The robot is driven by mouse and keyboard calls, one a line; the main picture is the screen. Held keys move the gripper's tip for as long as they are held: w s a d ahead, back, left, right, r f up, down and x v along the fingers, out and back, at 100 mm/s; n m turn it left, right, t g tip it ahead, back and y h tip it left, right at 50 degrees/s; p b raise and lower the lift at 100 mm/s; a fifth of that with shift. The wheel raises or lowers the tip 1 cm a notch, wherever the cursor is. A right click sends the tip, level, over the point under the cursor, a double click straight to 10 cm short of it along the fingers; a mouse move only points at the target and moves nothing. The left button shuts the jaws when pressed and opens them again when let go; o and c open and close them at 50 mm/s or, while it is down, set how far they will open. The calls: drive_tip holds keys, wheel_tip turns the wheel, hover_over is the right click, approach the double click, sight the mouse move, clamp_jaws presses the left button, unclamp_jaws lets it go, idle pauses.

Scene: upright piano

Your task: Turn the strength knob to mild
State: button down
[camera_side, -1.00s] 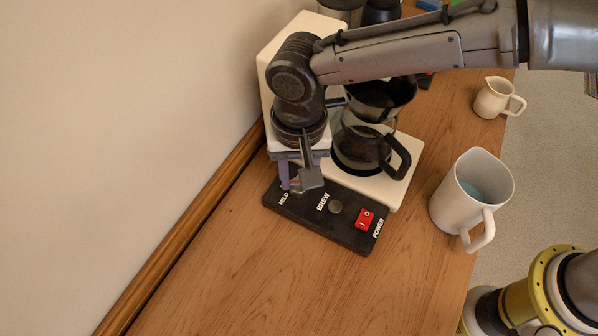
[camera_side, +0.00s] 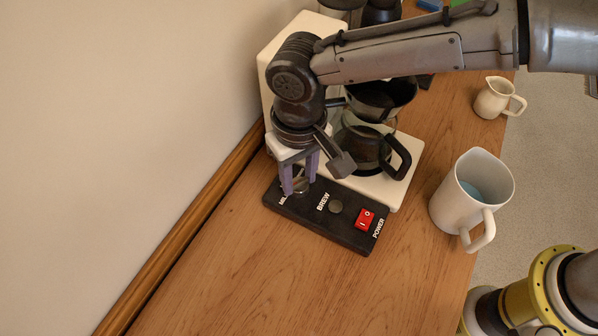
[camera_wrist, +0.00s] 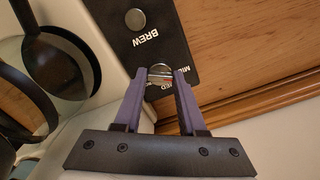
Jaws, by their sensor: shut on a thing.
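My gripper (camera_side: 301,190) points down at the left end of the panel. Its two purple fingers are shut on the knob, one on each side, as the wrist view (camera_wrist: 160,80) shows. The "MILD" label is partly hidden by a finger in both views. Part of another label, ending in "ED", shows beside the knob in the wrist view. The knob's exact pointing is hard to read.
A brew button (camera_side: 336,207) and red power switch (camera_side: 365,219) share the panel. The glass carafe (camera_side: 362,149) stands on the white coffee maker behind. The wall is close on the left; the front counter is clear.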

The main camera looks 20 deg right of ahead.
sight(299, 181)
drive_tip(key=shift+r, duration=0.1)
drive_tip(key=shift+c, duration=2.4)
unclamp_jaws()
wheel_tip(299, 181, up, 14)
